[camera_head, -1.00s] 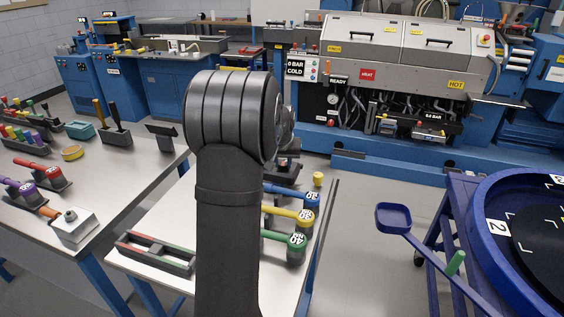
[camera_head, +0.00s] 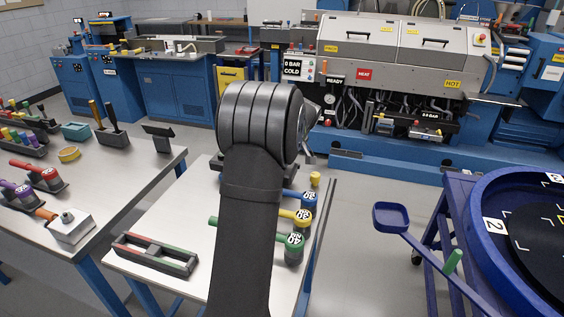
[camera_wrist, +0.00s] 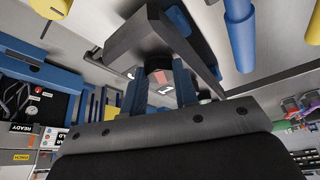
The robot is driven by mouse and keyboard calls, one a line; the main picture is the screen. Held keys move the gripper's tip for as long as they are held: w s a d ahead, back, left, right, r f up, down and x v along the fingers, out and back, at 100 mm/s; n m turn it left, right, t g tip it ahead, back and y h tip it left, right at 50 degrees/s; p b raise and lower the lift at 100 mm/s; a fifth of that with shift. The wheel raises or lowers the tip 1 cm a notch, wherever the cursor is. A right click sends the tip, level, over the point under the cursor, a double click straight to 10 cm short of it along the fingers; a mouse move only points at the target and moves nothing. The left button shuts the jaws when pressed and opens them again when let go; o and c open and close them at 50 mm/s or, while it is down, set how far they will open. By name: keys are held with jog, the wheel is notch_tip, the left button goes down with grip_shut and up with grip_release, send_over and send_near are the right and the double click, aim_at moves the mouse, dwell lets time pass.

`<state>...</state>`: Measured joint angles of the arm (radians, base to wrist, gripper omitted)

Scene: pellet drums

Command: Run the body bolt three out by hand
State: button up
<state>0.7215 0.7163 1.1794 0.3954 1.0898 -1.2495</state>
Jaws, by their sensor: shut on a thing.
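My gripper (camera_wrist: 160,92) shows in the wrist view as two blue fingers, shut at a dark grey part (camera_wrist: 150,35) that spreads out beyond them. A small reddish and white patch shows between the fingers; I cannot tell what it belongs to. In the head view my own arm hides the gripper and what it holds. I cannot make out body bolt three in either view. Blue (camera_head: 308,200), yellow (camera_head: 303,217) and green (camera_head: 292,240) numbered tools lie on the small table. The blue tool (camera_wrist: 240,35) passes close by in the wrist view.
A small yellow piece (camera_head: 315,179) stands beyond the tools. A long dark tray (camera_head: 155,254) lies at the table's front left. A machine (camera_head: 395,60) with READY, HEAT and HOT signs stands behind. A blue round drum (camera_head: 490,255) and scoop (camera_head: 391,216) are at right.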

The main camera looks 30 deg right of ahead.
jog(key=n, duration=0.2)
jog(key=n+y, duration=0.1)
jog(key=shift+d+f+n+g, duration=0.1)
jog(key=shift+f+n+g, duration=0.15)
jog(key=shift+n+g, duration=0.15)
jog(key=shift+w+n+g+y, duration=0.1)
jog(key=shift+n+g+y, duration=0.5)
jog(key=shift+n, duration=1.2)
jog(key=o, duration=1)
jog(key=shift+d+r, duration=0.1)
jog(key=shift+r, duration=0.05)
jog(key=shift+r, duration=0.15)
jog(key=v, duration=1.7)
jog(key=shift+d, duration=0.1)
